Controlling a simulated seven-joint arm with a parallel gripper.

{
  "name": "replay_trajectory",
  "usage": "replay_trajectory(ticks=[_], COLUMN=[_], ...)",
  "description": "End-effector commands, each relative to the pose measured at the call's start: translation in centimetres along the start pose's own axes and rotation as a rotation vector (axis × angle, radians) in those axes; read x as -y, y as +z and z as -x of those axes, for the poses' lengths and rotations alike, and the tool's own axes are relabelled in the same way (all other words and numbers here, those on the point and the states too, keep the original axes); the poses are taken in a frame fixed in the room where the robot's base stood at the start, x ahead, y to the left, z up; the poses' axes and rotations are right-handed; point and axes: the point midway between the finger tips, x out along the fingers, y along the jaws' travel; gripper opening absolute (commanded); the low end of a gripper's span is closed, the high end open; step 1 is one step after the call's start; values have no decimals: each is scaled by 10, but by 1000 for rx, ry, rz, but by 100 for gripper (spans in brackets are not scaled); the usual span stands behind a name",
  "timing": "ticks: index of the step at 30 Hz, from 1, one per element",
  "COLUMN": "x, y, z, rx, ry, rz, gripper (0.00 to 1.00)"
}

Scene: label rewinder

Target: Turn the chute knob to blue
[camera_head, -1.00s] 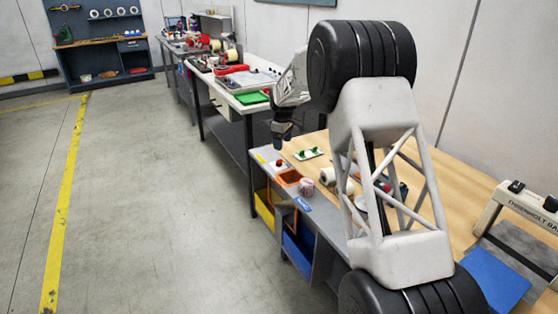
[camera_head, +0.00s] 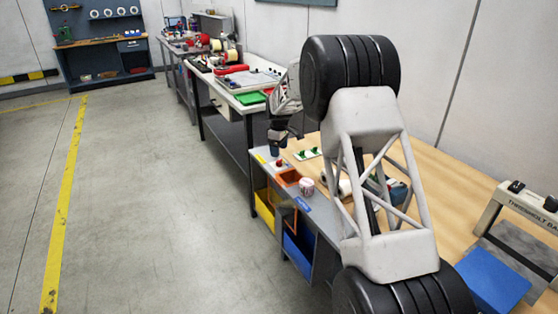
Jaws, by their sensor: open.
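My gripper (camera_head: 275,151) is small and dark in the view, pointing down above the far left end of the near bench. It is open. A small red knob (camera_head: 279,163) sits on the grey bench edge just below and right of it. I cannot tell whether this is the chute knob or which way it is set. An orange chute or tray (camera_head: 288,178) lies beside it. A yellow bin (camera_head: 265,210) and a blue bin (camera_head: 298,255) sit under the edge. A yellow mark (camera_head: 259,159) and a blue mark (camera_head: 302,204) show on the edge.
My large arm links cover much of the near bench (camera_head: 455,180). A white cup or roll (camera_head: 306,187) and a white plate with green pieces (camera_head: 307,153) stand near the chute. A second bench with a green tray (camera_head: 250,98) is behind. The floor at left is clear.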

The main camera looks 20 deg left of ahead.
Motion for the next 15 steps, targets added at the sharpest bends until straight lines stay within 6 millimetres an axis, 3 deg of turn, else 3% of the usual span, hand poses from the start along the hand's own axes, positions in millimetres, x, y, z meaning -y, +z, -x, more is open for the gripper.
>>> replay_trajectory(ticks=[9,15], x=[0,0], y=[0,0], z=[-39,-52], rx=[0,0], ry=[-1,0], rz=[0,0], gripper=[70,70])
